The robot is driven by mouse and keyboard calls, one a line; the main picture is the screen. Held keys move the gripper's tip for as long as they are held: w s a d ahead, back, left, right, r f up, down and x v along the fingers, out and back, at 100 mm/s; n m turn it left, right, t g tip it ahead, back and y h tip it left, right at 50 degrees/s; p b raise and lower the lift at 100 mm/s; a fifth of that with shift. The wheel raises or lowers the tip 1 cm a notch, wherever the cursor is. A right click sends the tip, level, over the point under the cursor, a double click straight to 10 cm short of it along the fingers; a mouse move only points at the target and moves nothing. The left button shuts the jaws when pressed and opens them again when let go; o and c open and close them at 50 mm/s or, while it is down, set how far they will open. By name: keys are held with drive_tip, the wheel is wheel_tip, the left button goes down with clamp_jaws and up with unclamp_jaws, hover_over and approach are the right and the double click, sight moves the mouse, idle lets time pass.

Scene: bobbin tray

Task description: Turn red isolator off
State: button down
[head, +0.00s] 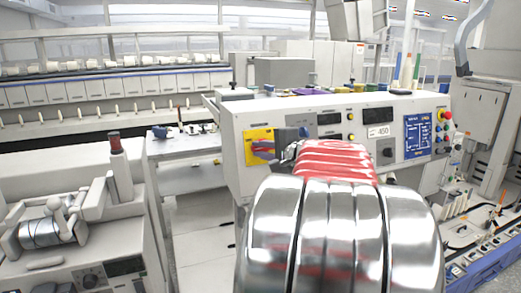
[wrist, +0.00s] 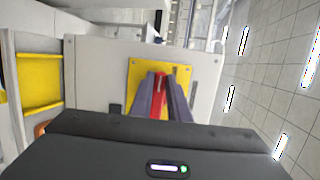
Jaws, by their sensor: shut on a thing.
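The red isolator handle (wrist: 160,97) sits on a yellow plate (wrist: 182,76) in the wrist view. My gripper (wrist: 161,90) has its two dark fingers on either side of the red handle, shut on it. In the head view the yellow plate (head: 258,134) is at the left end of the white machine's front panel, with part of the red handle (head: 263,147) showing. My arm and gripper (head: 285,154) reach up to it from the right and hide part of the plate.
The white panel carries a blue display (head: 417,135), a label reading 450 (head: 379,131), and a red button (head: 447,115) at its right end. A grey machine with a red-topped post (head: 115,143) stands at left. A pale table (head: 185,147) lies behind.

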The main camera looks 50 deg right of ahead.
drive_tip(key=shift+w+a+f, duration=0.1)
drive_tip(key=shift+a+f, duration=0.1)
drive_tip(key=shift+f, duration=0.05)
drive_tip(key=c, duration=2)
unclamp_jaws()
drive_tip(key=o, duration=0.3)
drive_tip(key=shift+d+r, duration=0.1)
drive_tip(key=v, duration=1.4)
drive_tip(key=shift+w, duration=0.1)
